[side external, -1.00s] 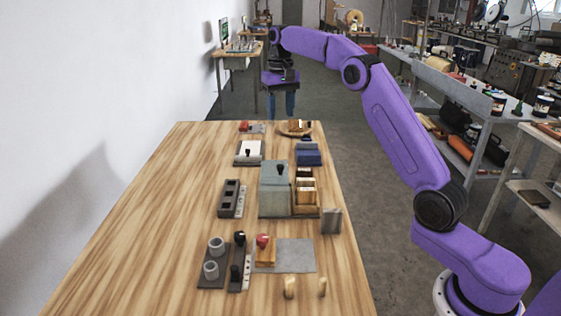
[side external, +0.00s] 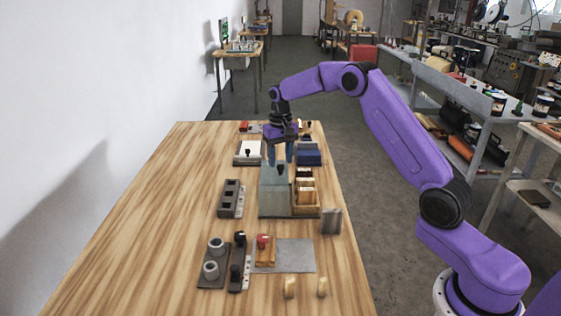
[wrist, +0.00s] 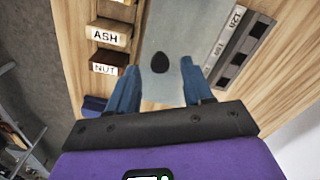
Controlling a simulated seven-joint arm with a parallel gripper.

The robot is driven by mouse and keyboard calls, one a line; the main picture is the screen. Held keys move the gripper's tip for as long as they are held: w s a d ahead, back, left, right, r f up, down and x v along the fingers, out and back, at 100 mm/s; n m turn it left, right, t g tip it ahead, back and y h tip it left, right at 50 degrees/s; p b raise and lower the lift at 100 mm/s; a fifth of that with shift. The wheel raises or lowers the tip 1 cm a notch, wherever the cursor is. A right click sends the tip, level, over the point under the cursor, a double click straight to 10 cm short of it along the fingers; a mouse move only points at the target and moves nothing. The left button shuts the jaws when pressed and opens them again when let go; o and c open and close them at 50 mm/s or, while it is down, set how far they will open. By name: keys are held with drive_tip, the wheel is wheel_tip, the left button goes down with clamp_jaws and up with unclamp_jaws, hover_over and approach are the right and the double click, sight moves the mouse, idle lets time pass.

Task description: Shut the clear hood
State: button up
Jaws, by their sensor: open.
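What looks like the clear hood (side external: 272,203) is a grey-green, see-through box or panel with a black knob (side external: 281,169), near the middle of the table. In the wrist view the panel (wrist: 172,25) fills the centre, with its dark knob (wrist: 160,62) between my fingertips. I cannot tell how far the hood stands open. My gripper (side external: 279,155) points down at the hood's far end. In the wrist view my gripper (wrist: 160,88) has its two blue fingers apart on either side of the panel, with nothing held. The fingers partly hide the far end.
A wooden rack (side external: 305,211) with labelled blocks, including ASH (wrist: 108,36) and NUT (wrist: 105,68), stands right of the hood. A dark slotted block (side external: 229,198) is on its left. A blue box (side external: 308,158) stands behind the rack. The table's left side is clear.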

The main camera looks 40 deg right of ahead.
drive_tip(key=shift+f, duration=0.85)
clamp_jaws()
drive_tip(key=shift+s+d, duration=3.65)
drive_tip(key=shift+d, duration=0.05)
unclamp_jaws()
drive_tip(key=shift+r, duration=0.1)
wheel_tip(320, 180, up, 17)
drive_tip(key=shift+r, duration=0.2)
